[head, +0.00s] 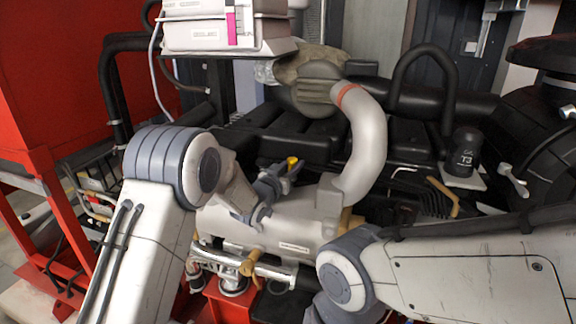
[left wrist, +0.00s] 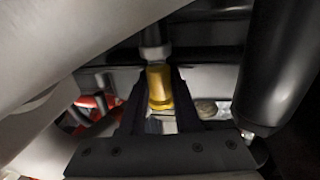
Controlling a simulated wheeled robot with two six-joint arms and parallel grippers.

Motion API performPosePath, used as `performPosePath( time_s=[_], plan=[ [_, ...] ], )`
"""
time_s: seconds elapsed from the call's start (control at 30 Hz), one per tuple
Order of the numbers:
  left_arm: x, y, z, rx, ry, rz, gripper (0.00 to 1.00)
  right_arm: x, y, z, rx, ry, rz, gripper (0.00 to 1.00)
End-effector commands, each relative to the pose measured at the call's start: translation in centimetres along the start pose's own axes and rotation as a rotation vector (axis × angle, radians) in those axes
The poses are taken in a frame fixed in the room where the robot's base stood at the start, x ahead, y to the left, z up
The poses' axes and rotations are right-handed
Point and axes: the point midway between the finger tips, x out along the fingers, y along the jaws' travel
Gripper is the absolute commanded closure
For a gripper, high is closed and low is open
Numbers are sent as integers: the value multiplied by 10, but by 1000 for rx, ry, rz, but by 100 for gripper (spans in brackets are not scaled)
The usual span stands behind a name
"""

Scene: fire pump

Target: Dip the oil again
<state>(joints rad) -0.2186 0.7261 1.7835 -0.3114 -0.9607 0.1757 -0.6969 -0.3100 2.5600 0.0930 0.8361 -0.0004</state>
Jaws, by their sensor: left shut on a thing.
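The yellow handle of the oil dipstick (left wrist: 159,87) is between the fingers of my left gripper (left wrist: 157,100), which is shut on it. In the head view the yellow handle (head: 292,161) shows as a small tip at the end of my left gripper (head: 286,172), above the engine's grey cylinder. A grey metal shaft or tube runs on from the handle in the left wrist view. I cannot tell whether the dipstick sits in its tube or is clear of it. My right arm enters from the right, but its gripper is not visible.
A large grey pipe (head: 366,145) with an orange band curves down just right of my left gripper. A grey cylinder (head: 270,228) lies below it. A black T3 canister (head: 463,152) stands at the right. A red panel (head: 55,75) fills the upper left.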

Motion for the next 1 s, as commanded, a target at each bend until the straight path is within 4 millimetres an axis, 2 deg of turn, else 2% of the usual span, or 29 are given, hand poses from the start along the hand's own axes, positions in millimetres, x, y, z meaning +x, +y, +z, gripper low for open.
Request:
performPosePath(
  time_s=[0.83,0.93,1.0],
  plan=[
    [0,-6,-3,0,7,-13,100,0,0,0,0,0,0,0],
    [0,-6,-15,1,10,-12,100,-4,0,0,0,0,0,0],
    [0,-6,-31,1,11,-12,100,-9,-1,0,0,0,0,0]
  ],
)
